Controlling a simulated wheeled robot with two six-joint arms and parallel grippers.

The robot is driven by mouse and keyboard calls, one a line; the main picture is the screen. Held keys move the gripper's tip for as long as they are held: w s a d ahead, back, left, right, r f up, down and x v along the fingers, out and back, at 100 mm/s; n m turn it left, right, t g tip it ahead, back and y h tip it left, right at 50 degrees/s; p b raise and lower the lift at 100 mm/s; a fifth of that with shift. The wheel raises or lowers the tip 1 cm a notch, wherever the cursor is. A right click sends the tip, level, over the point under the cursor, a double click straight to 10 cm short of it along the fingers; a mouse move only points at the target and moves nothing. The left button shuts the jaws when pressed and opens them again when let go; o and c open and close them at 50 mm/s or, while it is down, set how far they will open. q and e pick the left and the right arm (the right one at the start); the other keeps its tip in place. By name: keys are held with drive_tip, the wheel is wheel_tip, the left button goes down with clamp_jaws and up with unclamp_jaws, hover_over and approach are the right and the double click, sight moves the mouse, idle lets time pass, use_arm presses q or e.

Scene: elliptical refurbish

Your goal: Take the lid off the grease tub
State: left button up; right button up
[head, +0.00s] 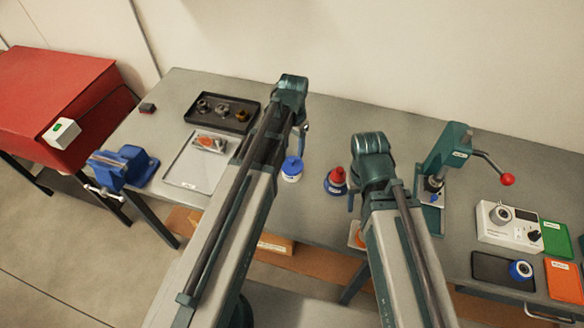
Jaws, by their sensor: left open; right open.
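The grease tub (291,177) is a small white tub on the grey workbench, between my two arms. Its blue lid (292,164) sits on top of it. My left gripper (300,145) is open, just above and behind the lid, pointing down; its fingers are small and partly hidden by my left arm. I cannot tell whether it touches the lid. My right gripper (351,204) is open and mostly hidden behind its wrist, to the right of the tub and apart from it.
A red-topped blue item (336,180) stands right of the tub, close to my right wrist. A black tray (222,113) with parts and a pale tray (194,163) lie left. A blue vise (127,166) is far left. A green press (442,160) stands right.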

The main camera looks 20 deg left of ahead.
sight(292, 160)
use_arm(q)
drive_tip(key=f+b, duration=0.5)
drive_tip(key=shift+s+a+f, duration=0.1)
drive_tip(key=shift+s+f, duration=0.05)
drive_tip(key=shift+s, duration=0.05)
use_arm(e)
wheel_tip(292, 160, down, 5)
drive_tip(key=shift+f, duration=0.15)
use_arm(q)
clamp_jaws()
